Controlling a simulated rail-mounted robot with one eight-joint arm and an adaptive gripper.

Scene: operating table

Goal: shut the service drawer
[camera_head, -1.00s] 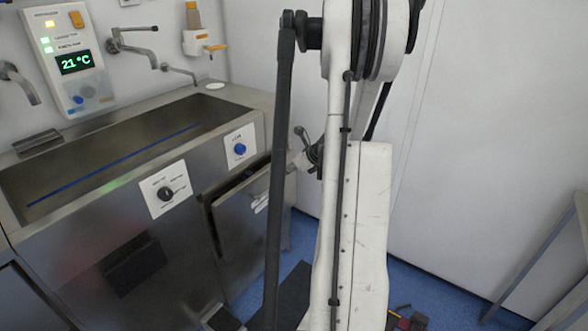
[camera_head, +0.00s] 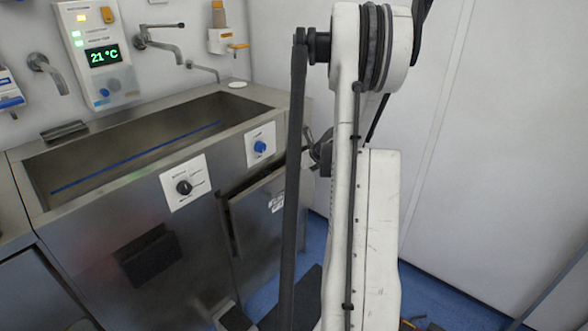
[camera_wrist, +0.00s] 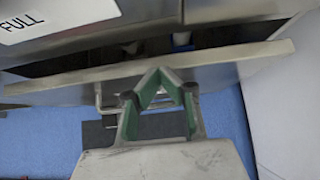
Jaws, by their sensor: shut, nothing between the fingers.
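The service drawer (camera_head: 258,222) is a steel front in the sink unit. It stands partly open, with a dark gap along its top, and my arm hides its right part in the head view. In the wrist view the drawer's top edge (camera_wrist: 60,82) runs across the picture as a pale metal strip, with the dark opening behind it. My gripper (camera_wrist: 160,74) has green-lined fingers, with the tips together and empty. The tips overlap the drawer edge in the wrist view; whether they touch it I cannot tell. The fingers are not clearly visible in the head view.
The steel sink unit (camera_head: 100,235) has a dark knob (camera_head: 184,188) and a blue knob (camera_head: 260,147) on its front. A white wall (camera_head: 480,150) stands to the right. Blue floor (camera_head: 316,240) shows beside the unit.

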